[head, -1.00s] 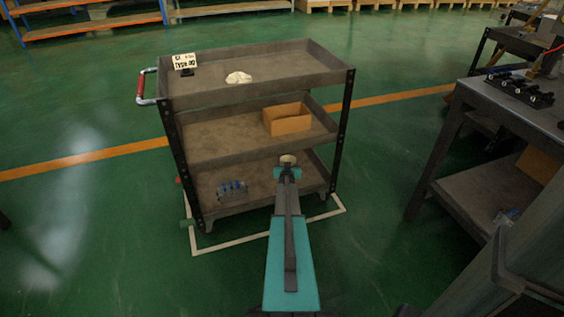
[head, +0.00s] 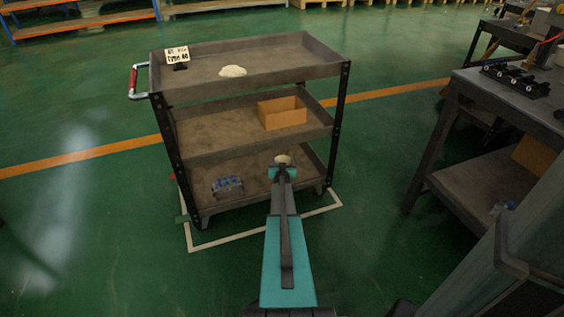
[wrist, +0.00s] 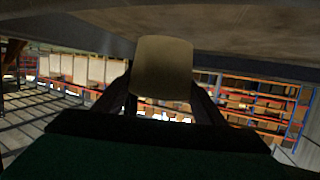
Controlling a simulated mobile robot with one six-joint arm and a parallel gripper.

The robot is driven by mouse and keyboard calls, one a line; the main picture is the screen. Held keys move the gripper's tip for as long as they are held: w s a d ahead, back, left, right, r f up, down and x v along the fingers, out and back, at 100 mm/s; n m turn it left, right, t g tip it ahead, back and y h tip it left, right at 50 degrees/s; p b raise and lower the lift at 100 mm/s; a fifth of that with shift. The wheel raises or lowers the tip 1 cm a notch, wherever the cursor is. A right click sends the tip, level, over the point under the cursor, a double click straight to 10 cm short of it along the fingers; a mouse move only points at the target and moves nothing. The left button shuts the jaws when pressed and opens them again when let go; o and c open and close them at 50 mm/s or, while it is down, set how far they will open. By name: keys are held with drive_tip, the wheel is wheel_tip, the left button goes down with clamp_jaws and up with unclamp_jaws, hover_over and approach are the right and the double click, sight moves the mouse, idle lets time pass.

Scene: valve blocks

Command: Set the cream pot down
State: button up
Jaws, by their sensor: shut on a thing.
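The cream pot (head: 283,160) is small and pale. My gripper (head: 283,171) is shut on it in the head view, in front of the cart's lower part. In the wrist view the pot (wrist: 162,68) stands between the two dark fingers, with a broad brownish surface above it in the picture. Its base and whatever is under it are hidden, so I cannot tell whether it touches a shelf.
A grey three-shelf cart (head: 205,144) stands ahead. Its top holds a sign (head: 177,56) and a whitish lump (head: 233,71). An open cardboard box (head: 282,119) is on the middle shelf. A valve block (head: 227,187) sits lower left. A workbench (head: 470,85) stands right.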

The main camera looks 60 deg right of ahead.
drive_tip(key=shift+f+b, duration=0.45)
drive_tip(key=shift+f, duration=1.1)
drive_tip(key=shift+f+b, duration=0.4)
drive_tip(key=shift+f, duration=0.2)
drive_tip(key=o, duration=1.2)
drive_tip(key=shift+p+v, duration=1.3)
drive_tip(key=shift+v, duration=5.6)
drive_tip(key=shift+r, duration=0.15)
